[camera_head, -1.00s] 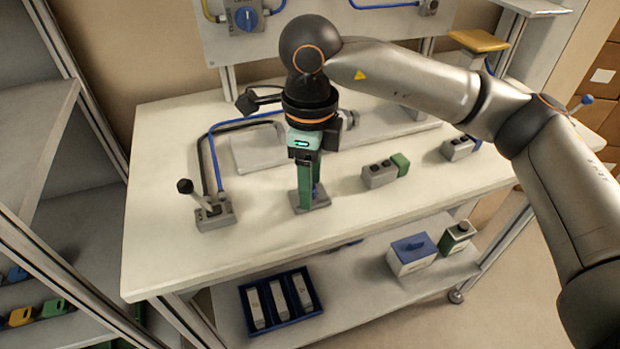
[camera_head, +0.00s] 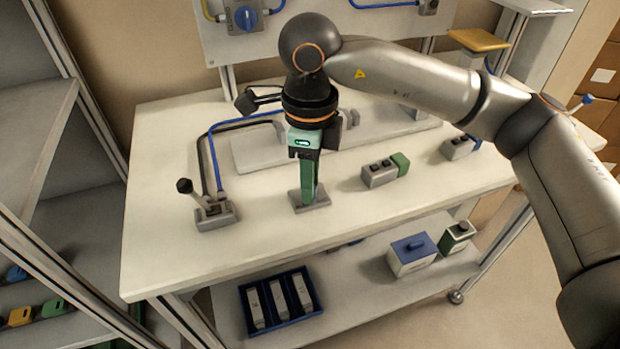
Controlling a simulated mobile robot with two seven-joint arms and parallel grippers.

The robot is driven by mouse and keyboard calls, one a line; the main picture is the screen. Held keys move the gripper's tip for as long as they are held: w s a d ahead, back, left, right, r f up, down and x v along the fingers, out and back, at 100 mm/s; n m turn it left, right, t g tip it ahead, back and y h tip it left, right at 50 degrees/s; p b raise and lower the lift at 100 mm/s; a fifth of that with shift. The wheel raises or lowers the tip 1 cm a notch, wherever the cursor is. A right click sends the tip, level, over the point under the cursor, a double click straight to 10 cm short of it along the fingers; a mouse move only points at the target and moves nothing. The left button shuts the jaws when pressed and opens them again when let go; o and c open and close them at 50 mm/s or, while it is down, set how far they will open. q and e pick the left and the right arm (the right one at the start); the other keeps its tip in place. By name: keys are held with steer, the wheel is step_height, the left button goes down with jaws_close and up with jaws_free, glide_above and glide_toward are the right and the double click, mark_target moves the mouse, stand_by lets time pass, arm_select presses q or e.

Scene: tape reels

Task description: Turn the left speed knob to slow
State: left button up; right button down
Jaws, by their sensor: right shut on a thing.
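My right gripper (camera_head: 308,196), with green fingers, points down onto a small grey base (camera_head: 321,199) on the white bench top. It is shut on the knob of this base. The knob itself is hidden behind the fingers, so its setting cannot be read. The base sits flat near the front middle of the bench. My left gripper is not in view.
A grey lever box (camera_head: 217,214) stands to the left of the gripper. A button box with a green end (camera_head: 384,171) stands to the right, another grey box (camera_head: 458,147) farther right. A wall panel (camera_head: 330,35) with a blue knob (camera_head: 246,17) is behind.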

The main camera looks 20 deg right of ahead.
steer(key=shift+f+n+b, duration=0.1)
steer(key=shift+n+b, duration=0.35)
steer(key=shift+n, duration=0.35)
steer(key=shift+n+b, duration=0.4)
steer(key=shift+n, duration=0.4)
steer(key=n+b, duration=0.1)
steer(key=n, duration=0.1)
steer(key=shift+n, duration=0.4)
steer(key=shift+n+b, duration=0.3)
steer(key=shift+n, duration=0.6)
steer(key=n, duration=0.2)
steer(key=shift+n+b, duration=0.3)
steer(key=shift+b, duration=0.05)
steer(key=n, duration=0.4)
steer(key=shift+a+n+b, duration=0.1)
steer(key=shift+n+b, duration=0.2)
steer(key=shift+b, duration=0.1)
steer(key=shift+n, duration=2.2)
